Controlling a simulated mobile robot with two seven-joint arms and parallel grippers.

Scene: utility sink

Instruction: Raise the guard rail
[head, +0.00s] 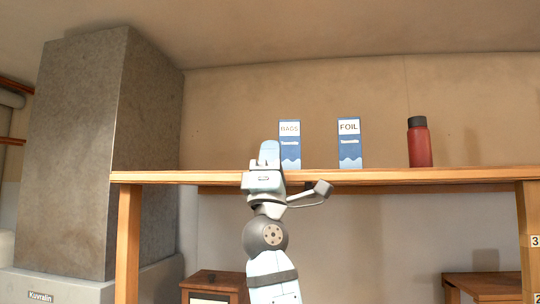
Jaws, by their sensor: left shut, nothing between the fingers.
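A long wooden shelf (455,175) spans the view on wooden posts. A thin wooden strip (400,188) runs just under its board; I cannot tell whether this strip is the guard rail. No rail stands above the shelf top. My left gripper (268,152) is shut and empty, pointing up at the shelf's front edge, with its fingers in front of the lower left part of the bags box (290,145). The gripper hides a short stretch of the shelf edge; contact cannot be told. My right gripper is out of view.
A blue and white foil box (349,145) and a red bottle (419,145) with a dark cap stand on the shelf. A large grey duct (100,150) rises at the left. Small wooden furniture (213,282) stands below. The shelf top left of the gripper is clear.

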